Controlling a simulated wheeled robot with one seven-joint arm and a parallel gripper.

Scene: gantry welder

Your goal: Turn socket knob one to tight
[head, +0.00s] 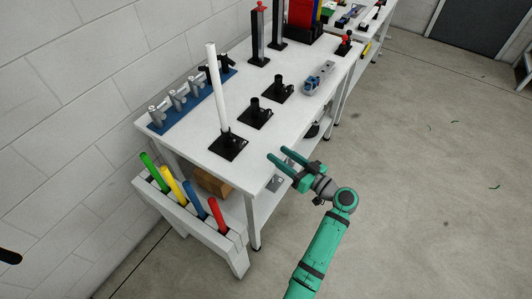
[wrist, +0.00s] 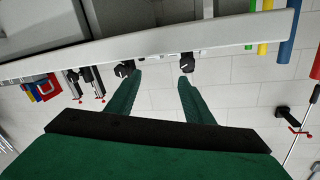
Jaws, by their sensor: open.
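My gripper (head: 277,154) is open and empty, off the table's front edge in the head view. In the wrist view my gripper (wrist: 160,78) has its two fingers apart with nothing between them. Two black sockets (head: 255,115) and (head: 277,90) stand on square black bases on the table. A third black socket base (head: 229,147) holds an upright white tube. In the wrist view, black knob-like parts (wrist: 124,68) and (wrist: 187,62) appear beyond the fingertips, apart from them. Which one is socket knob one, and its setting, I cannot tell.
The white table (head: 190,146) carries a blue rack (head: 190,103) along the wall and a blue-grey tool (head: 318,80). A white holder (head: 204,234) with coloured handles stands at the left end. Open floor (head: 430,180) lies to the right.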

